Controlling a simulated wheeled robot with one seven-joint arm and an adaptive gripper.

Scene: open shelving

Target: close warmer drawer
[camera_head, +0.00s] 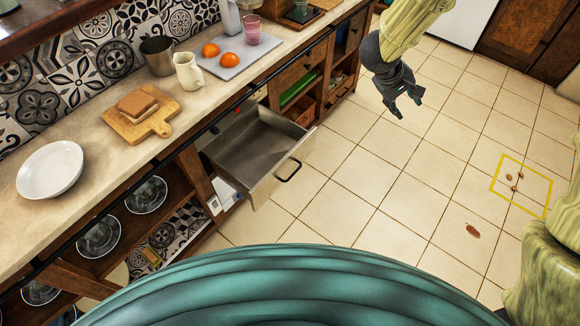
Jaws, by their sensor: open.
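The warmer drawer (262,155) is pulled out from under the counter at the middle left of the view. Its metal inside looks empty. Its front panel carries a dark bar handle (288,171) that faces the open floor. My gripper (405,106) is open and empty above the floor tiles, up and to the right of the drawer. It is well apart from the handle and touches nothing.
The counter (100,175) holds a white plate, a cutting board (142,114) with a sandwich, a cream pitcher and a tray (229,66) with oranges. Open shelves with glass dishes lie below. Yellow tape (524,186) marks the floor at right. Tiles before the drawer are clear.

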